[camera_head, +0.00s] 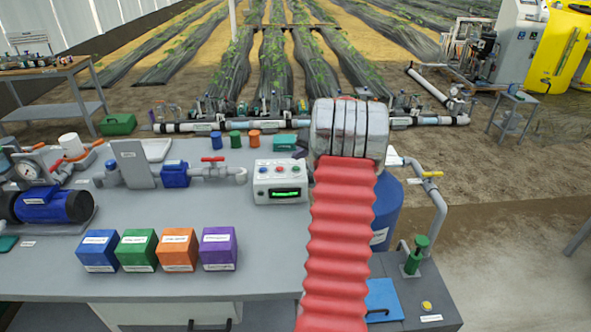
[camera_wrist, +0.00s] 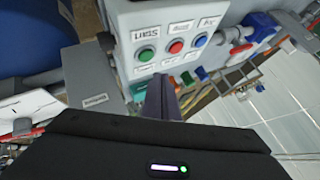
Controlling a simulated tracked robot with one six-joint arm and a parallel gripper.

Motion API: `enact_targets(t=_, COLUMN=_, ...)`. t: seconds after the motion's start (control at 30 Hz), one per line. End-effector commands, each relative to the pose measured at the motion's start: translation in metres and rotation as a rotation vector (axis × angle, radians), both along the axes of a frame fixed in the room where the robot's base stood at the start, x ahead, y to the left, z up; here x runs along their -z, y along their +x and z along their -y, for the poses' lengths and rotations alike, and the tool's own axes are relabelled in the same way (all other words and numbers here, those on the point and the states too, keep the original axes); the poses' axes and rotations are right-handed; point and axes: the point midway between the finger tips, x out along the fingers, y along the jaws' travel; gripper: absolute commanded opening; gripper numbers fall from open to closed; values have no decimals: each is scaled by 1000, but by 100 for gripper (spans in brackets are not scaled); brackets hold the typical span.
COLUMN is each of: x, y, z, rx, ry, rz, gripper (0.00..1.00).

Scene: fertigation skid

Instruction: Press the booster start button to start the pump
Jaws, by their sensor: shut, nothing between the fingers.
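The control box (camera_head: 281,182) is a pale box with a lit green display and blue, red and green buttons in a row. In the wrist view the same box (camera_wrist: 130,22) appears turned around. Its green button (camera_wrist: 146,54) has a label that seems to read START; the red (camera_wrist: 176,46) and blue (camera_wrist: 201,39) buttons sit to its right. My gripper (camera_wrist: 162,80) is shut and empty, its fingertips just below the green button in the picture. They appear apart from the button, though depth is hard to judge. In the head view my arm hides the gripper.
Blue, green, orange and purple boxes (camera_head: 219,248) stand in a row on the grey bench (camera_head: 60,270). A red-handled valve (camera_head: 212,160) and pipe lie left of the control box. A blue tank (camera_head: 387,205) stands right of it, with a yellow button (camera_head: 427,306) nearer me.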

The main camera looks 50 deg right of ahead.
Motion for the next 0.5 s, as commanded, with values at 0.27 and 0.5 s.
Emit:
enact_targets(t=0.27, x=18, y=0, z=0, rx=1, ry=0, rz=-1, gripper=0)
enact_targets(t=0.5, x=19, y=0, z=0, rx=0, ry=-1, rz=-1, gripper=0)
